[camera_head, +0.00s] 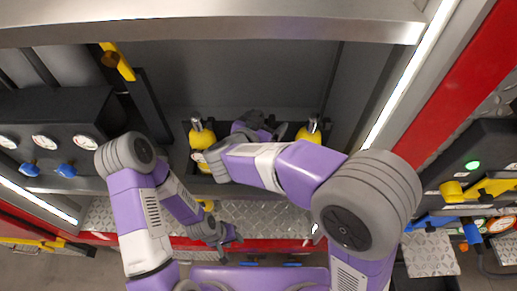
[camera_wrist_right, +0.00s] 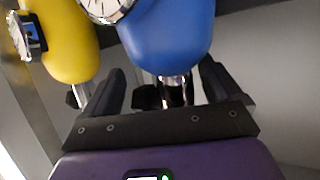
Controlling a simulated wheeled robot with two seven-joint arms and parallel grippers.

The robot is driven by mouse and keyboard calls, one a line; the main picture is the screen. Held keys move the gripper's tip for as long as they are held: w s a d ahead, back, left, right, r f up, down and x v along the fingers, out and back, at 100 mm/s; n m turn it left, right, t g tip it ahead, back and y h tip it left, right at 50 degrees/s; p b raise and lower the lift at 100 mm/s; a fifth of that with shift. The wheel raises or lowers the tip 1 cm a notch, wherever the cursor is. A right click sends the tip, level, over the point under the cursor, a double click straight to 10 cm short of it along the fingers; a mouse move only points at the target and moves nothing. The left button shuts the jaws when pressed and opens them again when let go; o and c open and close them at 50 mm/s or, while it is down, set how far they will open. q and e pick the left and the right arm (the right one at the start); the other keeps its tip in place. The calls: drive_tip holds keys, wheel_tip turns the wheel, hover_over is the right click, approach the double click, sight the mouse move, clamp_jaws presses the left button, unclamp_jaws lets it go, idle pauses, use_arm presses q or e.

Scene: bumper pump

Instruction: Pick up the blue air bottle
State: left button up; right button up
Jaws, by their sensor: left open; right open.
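The blue air bottle (camera_wrist_right: 170,38) fills the upper middle of the right wrist view. Its shiny metal neck (camera_wrist_right: 174,90) lies between the two dark fingers of my right gripper (camera_wrist_right: 165,84). The fingers are open, with a gap visible beside the neck. In the head view my right gripper (camera_head: 262,122) is inside the locker between two yellow bottles, and the blue bottle is hidden behind it and my arm. My left gripper (camera_head: 223,238) is open and empty, low over the metal tread plate, away from the bottles.
A yellow bottle (camera_head: 201,137) stands left of my right gripper, and another yellow bottle (camera_head: 309,133) stands right of it. One yellow bottle (camera_wrist_right: 65,40) is close beside the blue one in the wrist view. A dark gauge panel (camera_head: 60,130) is at left.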

clamp_jaws()
drive_tip(key=shift+w+a+r, duration=0.1)
drive_tip(key=shift+r, duration=0.05)
idle(0.4)
